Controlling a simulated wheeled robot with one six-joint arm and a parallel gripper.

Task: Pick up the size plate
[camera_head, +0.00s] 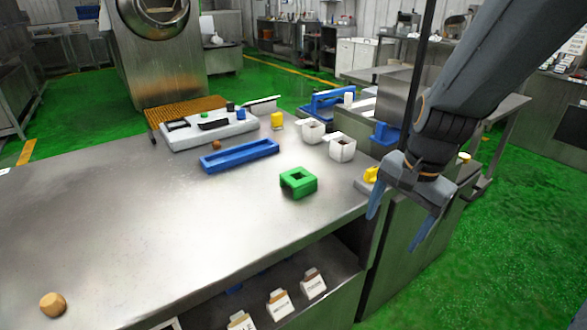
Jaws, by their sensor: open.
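Several small labelled cards with white faces and brown tops stand on the shelf below the table top. One is at the right (313,284), one in the middle (279,304), and one at the left (240,321) is cut off by the picture edge. Their lettering is too small to read surely, and I cannot tell which thing is the size plate. My gripper (403,217) is open with its fingers pointing down, just off the table's right edge. Nothing shows between the fingers. A yellow piece (371,175) lies at the table edge, close behind the gripper.
The steel table (130,215) is mostly clear at front left, with a wooden piece (52,305) there. A green block (298,183), blue tray (238,156), white containers (342,147) and a grey-white board (210,133) stand farther back. A steel drum machine (160,55) is behind.

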